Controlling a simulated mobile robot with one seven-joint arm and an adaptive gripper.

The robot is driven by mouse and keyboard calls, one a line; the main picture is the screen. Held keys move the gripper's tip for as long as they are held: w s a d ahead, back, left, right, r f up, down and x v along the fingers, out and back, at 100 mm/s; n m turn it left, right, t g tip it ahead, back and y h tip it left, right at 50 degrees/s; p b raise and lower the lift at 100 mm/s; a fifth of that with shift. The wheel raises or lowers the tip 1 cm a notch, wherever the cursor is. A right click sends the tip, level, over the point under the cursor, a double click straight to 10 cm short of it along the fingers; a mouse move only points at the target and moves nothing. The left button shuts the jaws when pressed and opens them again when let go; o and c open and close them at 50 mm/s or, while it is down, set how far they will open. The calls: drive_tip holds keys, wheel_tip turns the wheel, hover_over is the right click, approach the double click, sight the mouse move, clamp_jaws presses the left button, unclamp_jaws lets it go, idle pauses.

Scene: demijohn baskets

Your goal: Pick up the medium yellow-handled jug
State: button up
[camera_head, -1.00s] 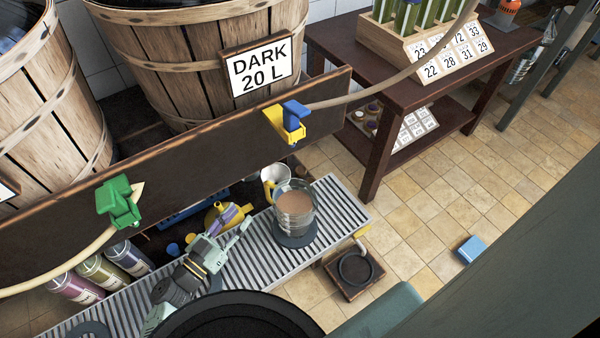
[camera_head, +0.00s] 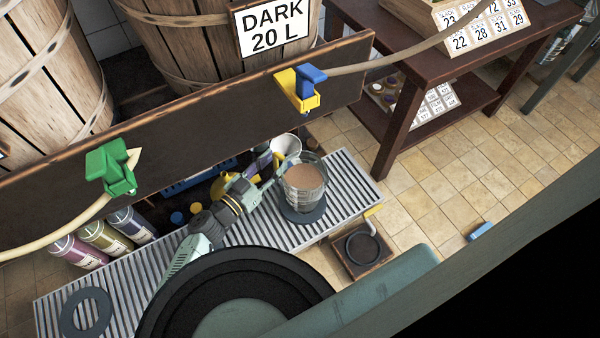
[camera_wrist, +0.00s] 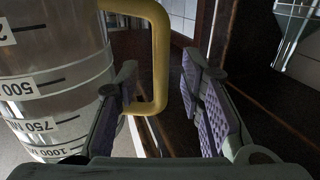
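A clear jug (camera_head: 303,180) with brown liquid stands upright on a dark round pad (camera_head: 303,214) on the slatted grate in the head view. The wrist view shows a clear jug (camera_wrist: 50,90) with millilitre marks and a yellow handle (camera_wrist: 159,55) close up at the left; it appears to be the same one. My gripper (camera_head: 268,168) is just left of the jug in the head view. In the wrist view my gripper (camera_wrist: 162,100) is open, its purple pads on either side of the handle, with a gap at the right pad. The jug's handle is hidden in the head view.
A white funnel-like vessel (camera_head: 285,147) is just behind the jug. A dark board (camera_head: 200,150) with green (camera_head: 110,167) and yellow-blue taps (camera_head: 300,88) runs above the grate (camera_head: 345,185). Bottles (camera_head: 105,237) stand at left. An empty round pad (camera_head: 86,312) lies front left.

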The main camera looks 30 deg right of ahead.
drive_tip(key=shift+x, duration=0.8)
drive_tip(key=shift+c, duration=0.2)
clamp_jaws()
drive_tip(key=shift+r, duration=0.15)
idle(0.4)
